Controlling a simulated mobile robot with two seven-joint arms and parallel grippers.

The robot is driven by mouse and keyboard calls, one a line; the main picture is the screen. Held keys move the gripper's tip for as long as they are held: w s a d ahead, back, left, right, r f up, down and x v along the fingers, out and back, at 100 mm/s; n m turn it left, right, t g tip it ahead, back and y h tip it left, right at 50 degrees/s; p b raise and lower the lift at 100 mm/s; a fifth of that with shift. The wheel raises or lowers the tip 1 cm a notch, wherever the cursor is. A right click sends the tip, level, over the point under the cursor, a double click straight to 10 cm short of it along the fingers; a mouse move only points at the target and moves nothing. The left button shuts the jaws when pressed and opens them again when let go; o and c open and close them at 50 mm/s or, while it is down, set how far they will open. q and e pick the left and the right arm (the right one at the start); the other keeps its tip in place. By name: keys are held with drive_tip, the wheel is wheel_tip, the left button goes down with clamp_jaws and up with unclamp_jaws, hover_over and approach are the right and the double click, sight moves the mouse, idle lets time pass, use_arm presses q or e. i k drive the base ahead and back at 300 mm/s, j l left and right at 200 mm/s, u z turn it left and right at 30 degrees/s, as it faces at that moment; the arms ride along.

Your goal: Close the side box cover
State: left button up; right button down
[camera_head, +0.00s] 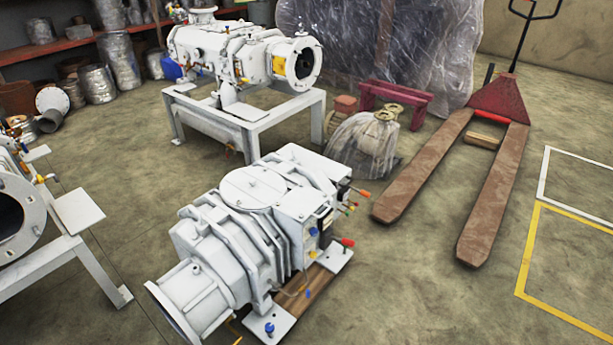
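A white screw vacuum pump (225,225) lies on the floor in the lower middle of the head view. A white box-shaped housing (300,190) sits at its right end, and this looks like the side box. Its right face carries small coloured fittings, red-tipped levers (346,242) and a dark patch. I cannot make out a separate cover or tell whether it is open. Neither of my grippers is in view.
A second white pump (245,55) stands on a white frame (250,125) behind. Part of another machine (20,215) is at the left edge. A red pallet jack (495,190) stands right. Plastic-wrapped parts (365,147) lie between. The floor at lower right is clear.

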sight(303, 201)
drive_tip(key=i+l+u, duration=1.05)
drive_tip(key=l, duration=0.25)
drive_tip(key=k, duration=0.1)
